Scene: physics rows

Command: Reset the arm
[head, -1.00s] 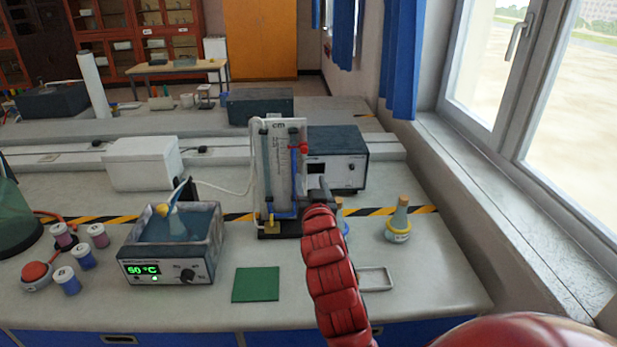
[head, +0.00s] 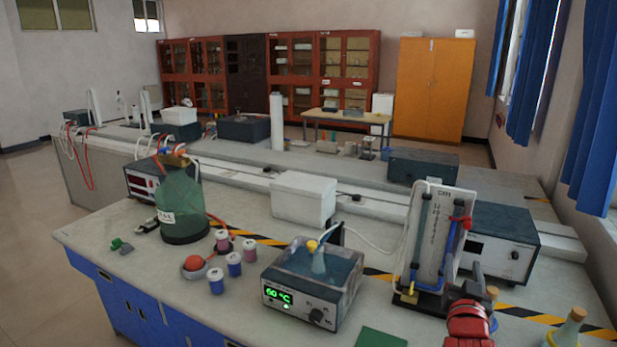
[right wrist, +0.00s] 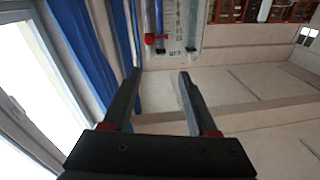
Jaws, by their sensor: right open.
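My right arm is red and enters from the bottom right of the head view. Its gripper (head: 477,275) is dark and stands in front of the manometer-like stand (head: 435,240) with blue and red tubing. In the right wrist view the two fingers of the gripper (right wrist: 160,75) are apart with nothing between them. Part of the tubed stand (right wrist: 180,25) shows beyond the fingertips. My left arm and gripper are not in view.
The bench holds a water bath (head: 312,283) reading 60 °C with a flask in it, a green bottle (head: 180,205), several small jars, a white box (head: 303,198) and a green mat (head: 381,338). A stoppered flask (head: 568,330) stands at the lower right. Blue curtains (head: 595,120) hang at the right.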

